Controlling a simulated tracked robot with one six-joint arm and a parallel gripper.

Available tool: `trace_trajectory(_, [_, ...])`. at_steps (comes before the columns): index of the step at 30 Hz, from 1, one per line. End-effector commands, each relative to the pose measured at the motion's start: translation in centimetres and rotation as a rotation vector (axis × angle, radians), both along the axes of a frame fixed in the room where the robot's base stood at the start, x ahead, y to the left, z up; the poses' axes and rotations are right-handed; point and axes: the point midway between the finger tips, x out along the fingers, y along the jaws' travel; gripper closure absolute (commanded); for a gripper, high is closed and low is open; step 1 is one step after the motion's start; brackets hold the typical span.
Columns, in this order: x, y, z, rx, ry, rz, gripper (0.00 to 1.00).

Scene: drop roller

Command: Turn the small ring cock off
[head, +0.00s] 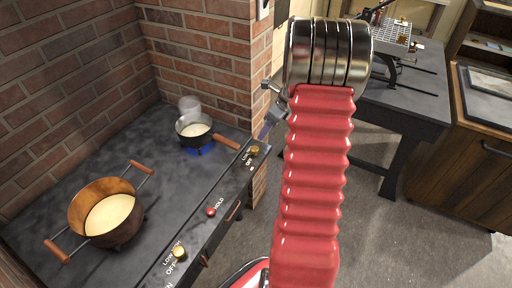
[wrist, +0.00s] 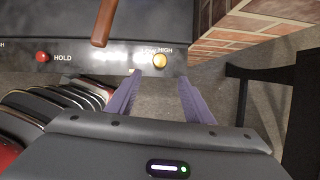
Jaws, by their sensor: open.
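The small ring cock is a brass knob (head: 255,150) at the far end of the stove's front panel, with LOW, HIGH and OFF lettering around it. In the wrist view the brass knob (wrist: 160,60) lies just beyond the fingertips, roughly between them. A blue flame (head: 200,149) burns under the small saucepan (head: 194,131), which holds pale liquid. My gripper (wrist: 158,78) is open and empty, its two fingers apart and pointing at the panel. In the head view my arm hides most of the gripper; contact with the knob is not visible.
The saucepan's wooden handle (wrist: 104,22) juts over the panel, left of the fingers. A red HOLD knob (head: 211,211) and another brass knob (head: 179,252) sit nearer along the panel. A large copper pan (head: 101,187) stands on the stove. A brick wall (wrist: 235,27) is at the right.

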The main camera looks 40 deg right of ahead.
Motion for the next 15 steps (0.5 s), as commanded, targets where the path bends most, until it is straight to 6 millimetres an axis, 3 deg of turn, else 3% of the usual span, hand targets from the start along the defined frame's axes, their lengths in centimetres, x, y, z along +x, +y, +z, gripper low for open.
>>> trace_trajectory(15, [2.4,0.8,-6.3,0.002,0.003,0.002,0.53])
